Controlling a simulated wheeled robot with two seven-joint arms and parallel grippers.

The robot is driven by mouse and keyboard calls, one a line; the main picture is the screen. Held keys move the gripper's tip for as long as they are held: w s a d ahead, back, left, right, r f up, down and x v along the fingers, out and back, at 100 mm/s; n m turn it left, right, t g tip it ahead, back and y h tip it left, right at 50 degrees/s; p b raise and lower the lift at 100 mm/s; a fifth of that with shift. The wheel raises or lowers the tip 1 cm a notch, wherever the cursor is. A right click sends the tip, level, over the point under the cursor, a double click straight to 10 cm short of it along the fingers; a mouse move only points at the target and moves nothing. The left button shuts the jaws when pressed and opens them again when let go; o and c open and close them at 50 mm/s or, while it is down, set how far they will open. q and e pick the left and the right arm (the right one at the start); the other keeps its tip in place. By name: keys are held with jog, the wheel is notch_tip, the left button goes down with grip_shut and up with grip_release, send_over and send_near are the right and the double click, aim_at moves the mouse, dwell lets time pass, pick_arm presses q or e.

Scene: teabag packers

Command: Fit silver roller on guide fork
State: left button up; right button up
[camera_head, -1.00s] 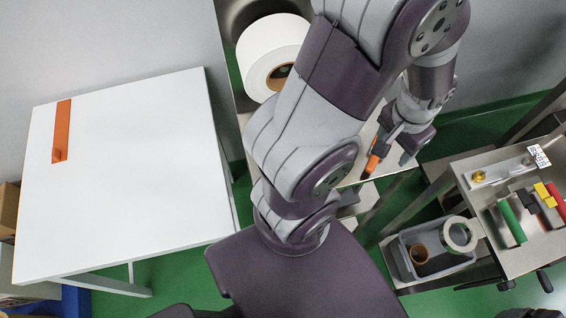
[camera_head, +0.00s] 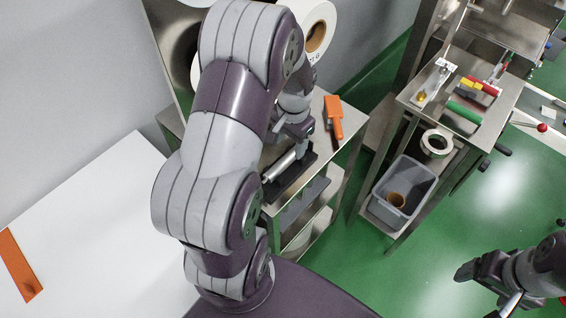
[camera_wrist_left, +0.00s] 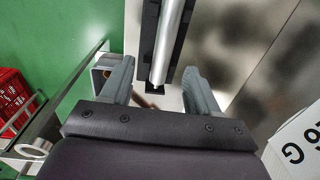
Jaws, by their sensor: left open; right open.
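The silver roller (camera_head: 279,166) lies along a long dark holder (camera_head: 291,182) on the steel cart. In the left wrist view the roller (camera_wrist_left: 168,40) runs away from me, with its near end at the fingers. My left gripper (camera_head: 301,152) is at the far end of the roller in the head view. In the left wrist view its open fingers (camera_wrist_left: 157,72) stand either side of the roller's near end, apart from it. My right gripper (camera_head: 484,288) is open and empty over the green floor at lower right. I cannot make out a guide fork.
An orange-handled tool (camera_head: 334,118) lies on the cart top near the left gripper. White paper rolls (camera_head: 317,28) stand behind the arm. A steel side table (camera_head: 410,92) holds coloured tools, with a grey bin (camera_head: 403,172) below. A white table (camera_head: 75,215) is at left.

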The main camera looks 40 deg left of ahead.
aim_at(285, 159)
pick_arm(q)
jog(key=f, duration=0.5)
jog(key=a+f+p, duration=0.1)
jog(key=f, duration=0.1)
jog(key=shift+f, duration=0.4)
jog(key=shift+s+r, duration=0.1)
jog(key=shift+s, duration=0.05)
jog(key=shift+c, duration=0.9)
grip_shut()
